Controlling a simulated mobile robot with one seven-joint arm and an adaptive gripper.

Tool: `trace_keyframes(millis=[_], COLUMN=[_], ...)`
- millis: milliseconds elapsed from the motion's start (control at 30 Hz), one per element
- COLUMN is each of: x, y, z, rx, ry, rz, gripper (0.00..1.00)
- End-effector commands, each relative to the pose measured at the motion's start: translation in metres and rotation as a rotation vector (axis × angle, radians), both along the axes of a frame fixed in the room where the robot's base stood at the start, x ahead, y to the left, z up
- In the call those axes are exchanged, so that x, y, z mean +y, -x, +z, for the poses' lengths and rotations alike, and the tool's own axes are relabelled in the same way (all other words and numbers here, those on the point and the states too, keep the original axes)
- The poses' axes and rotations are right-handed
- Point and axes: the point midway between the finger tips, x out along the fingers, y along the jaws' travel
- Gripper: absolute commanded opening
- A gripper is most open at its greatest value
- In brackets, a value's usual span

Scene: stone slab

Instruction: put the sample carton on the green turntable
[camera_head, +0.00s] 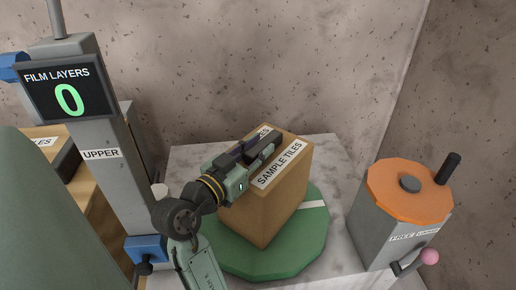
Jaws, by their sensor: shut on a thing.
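The sample carton (274,208) is a brown box with a white "SAMPLE TILES" label on its top. It stands upright over the green turntable (311,236), a flat green disc with a white mark at its right edge. I cannot tell whether the carton's base touches the disc. My gripper (262,150) is shut on the carton at its top edge. The gripper covers part of the top and a second label there.
A grey post with an "UPPER" label (100,153) and a "FILM LAYERS 0" display (67,87) stands left. A grey unit with an orange top (390,190), crank and pink knob stands right. The stone slab (200,158) has free room behind the turntable. Another labelled box (52,148) sits far left.

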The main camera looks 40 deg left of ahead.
Motion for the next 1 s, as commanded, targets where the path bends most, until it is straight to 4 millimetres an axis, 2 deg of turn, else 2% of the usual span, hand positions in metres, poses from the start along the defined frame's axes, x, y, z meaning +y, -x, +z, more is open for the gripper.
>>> trace_keyframes(millis=[100,133,400,767,867,1000], x=[0.0,0.0,0.0,0.0,0.0,-0.002], y=[0.0,0.0,0.0,0.0,0.011,0.038], z=[-0.002,-0.002,-0.002,0.002,-0.001,-0.002], rx=[-0.004,0.0,0.0,0.0,-0.001,-0.002], ry=[-0.003,0.0,0.0,0.0,-0.001,-0.002], rz=[0.0,0.0,0.0,0.0,0.002,0.005], gripper=[0.0,0.27,0.45,0.45,0.45,0.45])
